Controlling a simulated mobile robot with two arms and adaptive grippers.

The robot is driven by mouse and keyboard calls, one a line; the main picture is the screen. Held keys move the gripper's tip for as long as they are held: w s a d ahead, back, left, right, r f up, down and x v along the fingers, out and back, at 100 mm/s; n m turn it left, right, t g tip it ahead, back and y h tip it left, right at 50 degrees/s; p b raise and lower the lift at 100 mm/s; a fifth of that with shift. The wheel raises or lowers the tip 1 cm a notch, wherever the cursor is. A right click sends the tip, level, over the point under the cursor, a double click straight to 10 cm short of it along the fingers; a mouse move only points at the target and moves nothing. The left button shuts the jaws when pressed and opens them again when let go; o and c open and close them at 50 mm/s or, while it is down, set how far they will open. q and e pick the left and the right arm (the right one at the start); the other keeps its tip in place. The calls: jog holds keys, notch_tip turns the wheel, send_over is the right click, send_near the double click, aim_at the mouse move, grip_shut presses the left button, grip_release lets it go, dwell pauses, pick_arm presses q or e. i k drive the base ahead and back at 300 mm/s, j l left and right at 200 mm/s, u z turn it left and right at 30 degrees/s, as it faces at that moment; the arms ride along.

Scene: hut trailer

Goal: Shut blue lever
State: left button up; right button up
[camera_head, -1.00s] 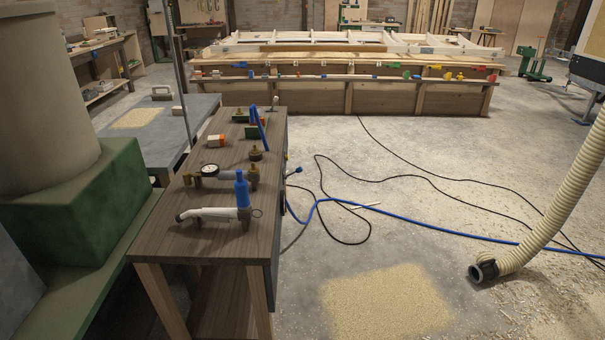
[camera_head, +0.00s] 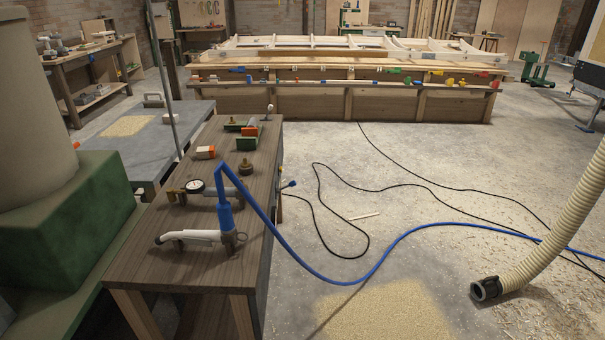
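A small blue piece that looks like a lever handle (camera_head: 289,183) sticks out at the right side of the wooden workbench (camera_head: 258,170), on a short dark fitting. It is too small to tell its exact angle. A blue upright cylinder (camera_head: 225,216) stands on the bench by a white-handled tool (camera_head: 195,236). A blue hose (camera_head: 300,265) rises near the cylinder, arcs over the bench edge and runs right across the floor. Neither of my grippers is in view.
A gauge fitting (camera_head: 196,187), an orange-and-white box (camera_head: 206,152) and a green clamp-like item (camera_head: 246,140) lie on the bench. Black cables (camera_head: 345,255) cross the floor. A ribbed duct (camera_head: 550,245) hangs at right. The concrete floor right of the bench is mostly open.

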aim_at(292, 183)
jog(key=i+l+z, duration=0.15)
jog(key=i, duration=0.35)
jog(key=i+l+z, duration=0.1)
jog(key=i+l, duration=0.2)
jog(key=i, duration=0.25)
jog(key=i+l+z, duration=0.15)
jog(key=i, duration=0.35)
